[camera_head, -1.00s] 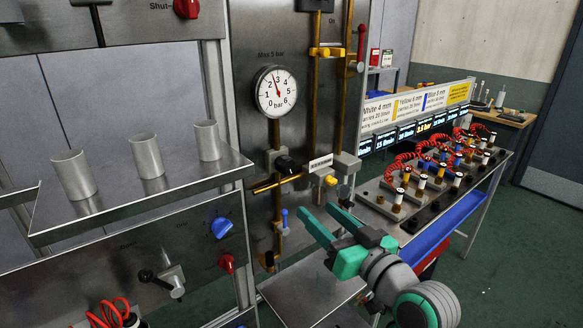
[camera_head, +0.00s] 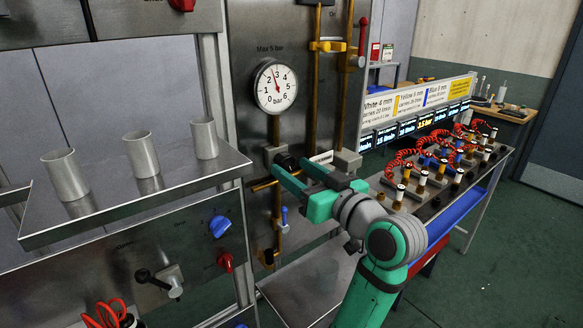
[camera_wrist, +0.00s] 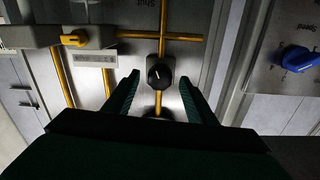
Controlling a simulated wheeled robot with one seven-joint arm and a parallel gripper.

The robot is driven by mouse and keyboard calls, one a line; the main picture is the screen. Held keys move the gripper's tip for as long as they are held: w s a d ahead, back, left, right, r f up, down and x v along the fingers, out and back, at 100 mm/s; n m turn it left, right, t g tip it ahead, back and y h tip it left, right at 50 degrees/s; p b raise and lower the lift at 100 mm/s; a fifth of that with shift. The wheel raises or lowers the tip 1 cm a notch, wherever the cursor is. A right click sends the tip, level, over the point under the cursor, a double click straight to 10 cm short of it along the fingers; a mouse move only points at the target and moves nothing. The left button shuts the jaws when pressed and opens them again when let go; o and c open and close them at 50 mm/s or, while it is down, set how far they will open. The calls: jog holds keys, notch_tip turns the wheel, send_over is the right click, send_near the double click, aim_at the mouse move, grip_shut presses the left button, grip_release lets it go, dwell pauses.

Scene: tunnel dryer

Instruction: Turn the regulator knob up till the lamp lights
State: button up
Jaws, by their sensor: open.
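The regulator knob (camera_wrist: 160,75) is round and black with a white pointer mark. It sits on the brass pipework of the upright steel panel. In the head view the knob (camera_head: 286,160) is just beyond my fingertips and partly covered by them. My gripper (camera_head: 289,168) is open. In the wrist view my gripper (camera_wrist: 159,80) has one finger on each side of the knob, with gaps between; contact is not visible. The pressure gauge (camera_head: 276,87) above, marked Max 5 bar, has its needle between 2 and 3. I cannot make out a lit lamp.
A yellow valve handle (camera_wrist: 74,40) and a white label (camera_wrist: 95,59) are left of the knob in the wrist view. A blue speed knob (camera_head: 221,226) is on the neighbouring panel. A steel shelf (camera_head: 110,208) carries metal cups. A bench of coiled red hoses stands right.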

jog(key=shift+x, duration=0.85)
jog(key=shift+w, duration=0.1)
jog(key=c, duration=1)
jog(key=shift+c, duration=0.2)
jog(key=shift+a, duration=0.1)
jog(key=shift+m, duration=1.4)
jog(key=o, duration=1)
jog(key=shift+o, duration=0.2)
